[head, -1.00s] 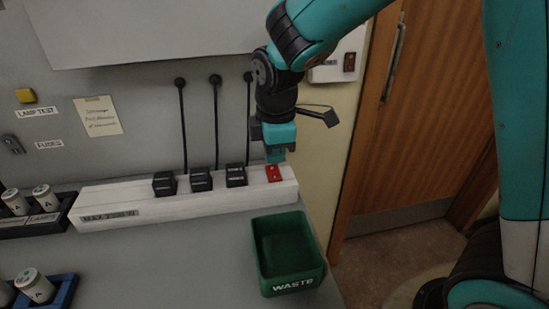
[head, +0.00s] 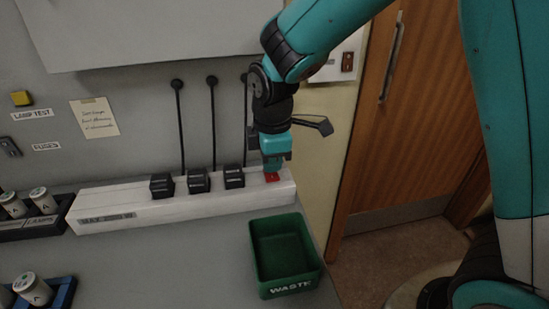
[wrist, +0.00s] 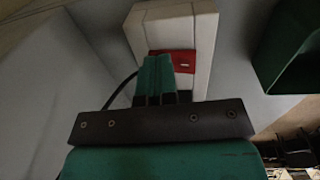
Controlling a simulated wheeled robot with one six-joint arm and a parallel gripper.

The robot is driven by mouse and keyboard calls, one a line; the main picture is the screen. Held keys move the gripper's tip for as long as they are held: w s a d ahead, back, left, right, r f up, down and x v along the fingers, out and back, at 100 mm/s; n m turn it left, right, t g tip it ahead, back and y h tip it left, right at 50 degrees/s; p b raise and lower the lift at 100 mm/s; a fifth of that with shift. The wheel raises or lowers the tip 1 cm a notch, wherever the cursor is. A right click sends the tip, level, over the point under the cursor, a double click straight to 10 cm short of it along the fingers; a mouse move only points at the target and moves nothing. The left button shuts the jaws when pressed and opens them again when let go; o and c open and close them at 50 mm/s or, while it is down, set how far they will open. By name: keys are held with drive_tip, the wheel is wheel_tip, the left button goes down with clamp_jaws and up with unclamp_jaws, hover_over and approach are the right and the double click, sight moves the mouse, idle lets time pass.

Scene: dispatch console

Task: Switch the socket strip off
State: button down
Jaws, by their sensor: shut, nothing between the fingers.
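The white socket strip (head: 130,207) lies along the back of the console, with three black plugs (head: 198,180) in it. Its red switch (head: 273,177) is at the right end. My gripper (head: 272,168) is shut and empty, pointing down, with its fingertips at the red switch and seemingly touching it. In the wrist view the shut fingers (wrist: 156,78) cover the left part of the red switch (wrist: 183,62). A small light mark shows on the uncovered part. The switch's tilt cannot be told.
A green waste bin (head: 261,275) stands in front of the strip's right end. Black plug cables (head: 212,120) rise behind the strip. A wooden door (head: 420,130) is at the right.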

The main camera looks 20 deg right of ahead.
sight(275, 178)
drive_tip(key=shift+s, duration=0.1)
drive_tip(key=shift+s+a+r, duration=0.15)
drive_tip(key=shift+s+r, duration=0.1)
drive_tip(key=shift+s, duration=0.4)
drive_tip(key=shift+r, duration=0.1)
wheel_tip(275, 178, up, 17)
drive_tip(key=s, duration=0.1)
drive_tip(key=shift+s+p, duration=0.25)
drive_tip(key=shift+p, duration=0.2)
drive_tip(key=shift+a, duration=0.1)
drive_tip(key=s+a+f+m+y, duration=0.1)
drive_tip(key=s+f+m, duration=0.1)
drive_tip(key=s, duration=0.4)
drive_tip(key=s+f+m+y, duration=0.2)
drive_tip(key=s+m, duration=0.2)
drive_tip(key=s, duration=0.2)
drive_tip(key=s+a+f+m+g+y, duration=0.1)
drive_tip(key=s+f+m, duration=0.2)
drive_tip(key=s, duration=0.3)
drive_tip(key=shift+a, duration=0.35)
drive_tip(key=shift+s+f, duration=0.1)
drive_tip(key=shift+s, duration=0.05)
